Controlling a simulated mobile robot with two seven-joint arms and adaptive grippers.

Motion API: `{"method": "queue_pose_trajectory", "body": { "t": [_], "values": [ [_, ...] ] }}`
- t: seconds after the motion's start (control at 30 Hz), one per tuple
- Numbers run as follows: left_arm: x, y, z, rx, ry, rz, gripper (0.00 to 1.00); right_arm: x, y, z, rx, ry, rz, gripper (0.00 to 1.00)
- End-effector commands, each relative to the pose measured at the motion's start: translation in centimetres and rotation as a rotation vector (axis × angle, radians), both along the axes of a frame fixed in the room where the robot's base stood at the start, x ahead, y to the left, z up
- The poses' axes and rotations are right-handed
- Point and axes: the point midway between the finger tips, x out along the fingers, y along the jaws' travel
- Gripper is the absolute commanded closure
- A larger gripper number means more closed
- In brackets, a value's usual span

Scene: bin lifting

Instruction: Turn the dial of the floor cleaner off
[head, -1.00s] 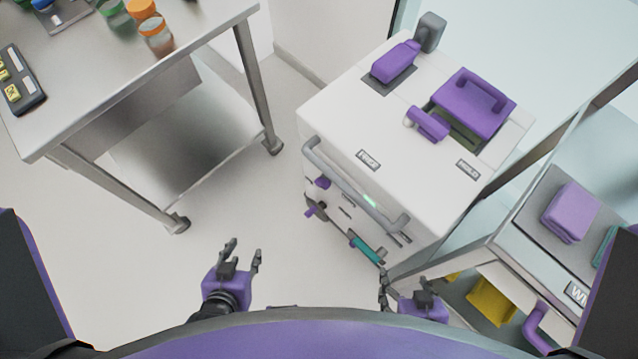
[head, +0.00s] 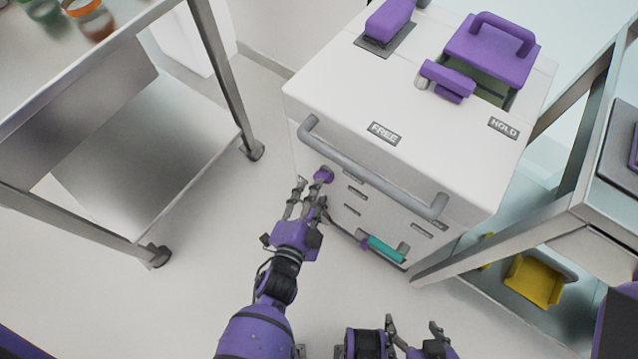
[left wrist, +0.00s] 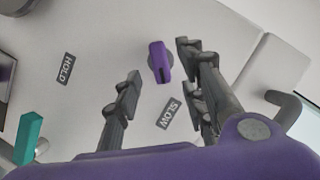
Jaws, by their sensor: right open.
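The floor cleaner is a white box-shaped machine (head: 400,110) with a grey handle along its front edge. Its purple dial (head: 323,175) sits on the front face below the handle. In the left wrist view the dial (left wrist: 159,62) has a dark slot at the end pointing roughly toward the SLOW label (left wrist: 168,113). My left gripper (head: 310,194) is open at the front face, its fingertips close to the dial. In the wrist view its fingers show on either side of the dial, with gaps visible. My right gripper (head: 413,333) is open and empty low in the head view, away from the cleaner.
The grey handle (head: 375,165) juts out above the dial. A teal grip (head: 385,249) sits lower on the front. A metal table (head: 85,85) stands left and a steel cart (head: 560,215) right, with a yellow piece (head: 534,280) on its lower shelf. Floor between is clear.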

Motion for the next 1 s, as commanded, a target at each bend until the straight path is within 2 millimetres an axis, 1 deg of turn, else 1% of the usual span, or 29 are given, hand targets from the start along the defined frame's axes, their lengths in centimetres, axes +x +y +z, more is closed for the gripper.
{"method": "queue_pose_trajectory", "body": {
  "t": [0.03,0.1,0.2,0.3,0.4,0.63,0.9,0.93,1.0],
  "values": [
    [0.9,-0.3,-0.3,0.0,-0.001,-0.001,0.62,-0.1,0.0,-0.2,0.0,0.003,-0.001,0.32],
    [1.9,-0.7,-0.6,-0.001,0.0,-0.001,0.62,-0.2,0.0,-0.4,0.002,0.004,-0.002,0.32],
    [3.0,-1.0,-0.9,-0.001,0.002,0.001,0.62,-0.3,0.2,-0.6,0.006,0.006,-0.006,0.32],
    [3.7,-1.2,-1.1,-0.001,0.004,0.002,0.62,-0.3,0.3,-0.7,0.007,0.008,-0.008,0.32],
    [4.0,-1.3,-1.2,-0.001,0.004,0.002,0.62,-0.4,0.3,-0.7,0.008,0.009,-0.009,0.32],
    [4.1,-1.3,-1.2,-0.002,0.004,0.002,0.62,-0.4,0.3,-0.7,0.009,0.01,-0.011,0.32],
    [4.1,-1.3,-1.2,-0.002,0.004,0.002,0.98,-0.5,0.3,-0.7,0.008,0.01,-0.011,0.32],
    [4.1,-1.3,-1.2,-0.002,0.004,0.002,1.0,-0.5,0.3,-0.7,0.009,0.01,-0.011,0.32],
    [4.1,-1.3,-1.2,-0.002,0.004,0.002,1.0,-0.4,0.3,-0.7,0.008,0.01,-0.011,0.32]
  ]
}}
